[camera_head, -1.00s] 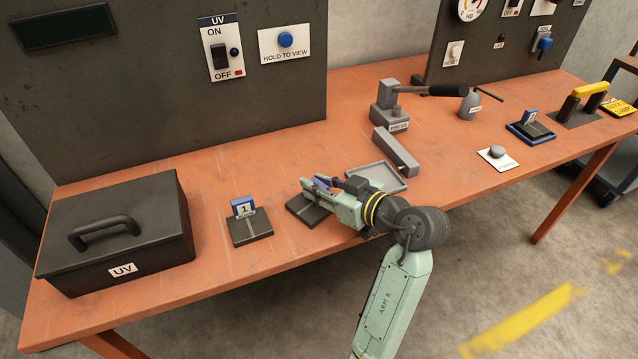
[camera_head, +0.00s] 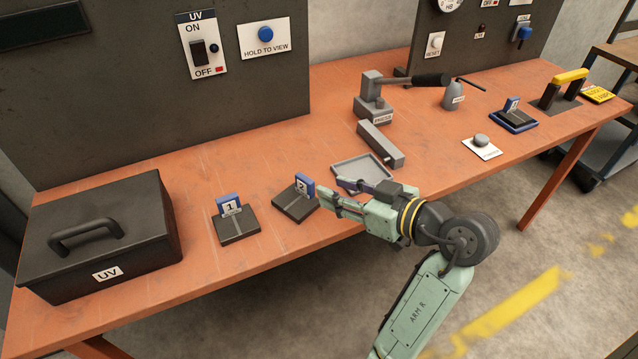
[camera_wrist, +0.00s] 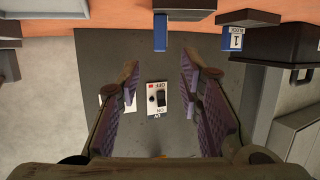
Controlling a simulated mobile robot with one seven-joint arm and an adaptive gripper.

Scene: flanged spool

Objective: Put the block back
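A blue block (camera_head: 304,186) with a white label reading 2 stands upright on a dark grooved base (camera_head: 294,206). In the wrist view its blue side (camera_wrist: 160,33) shows at the top centre, beyond the fingers. A similar block labelled 1 (camera_head: 229,205) stands on its own dark base to the left, and it also shows in the wrist view (camera_wrist: 237,38). My gripper (camera_head: 333,192) is open and empty, just right of block 2. In the wrist view the two padded fingers (camera_wrist: 160,78) are wide apart with nothing between them.
A black UV box (camera_head: 100,240) stands left. A shallow grey tray (camera_head: 350,170) lies behind my gripper. A lever device (camera_head: 375,105), a white button plate (camera_head: 482,147) and another blue block (camera_head: 512,105) are farther right. A dark UV switch panel (camera_head: 150,110) rises behind.

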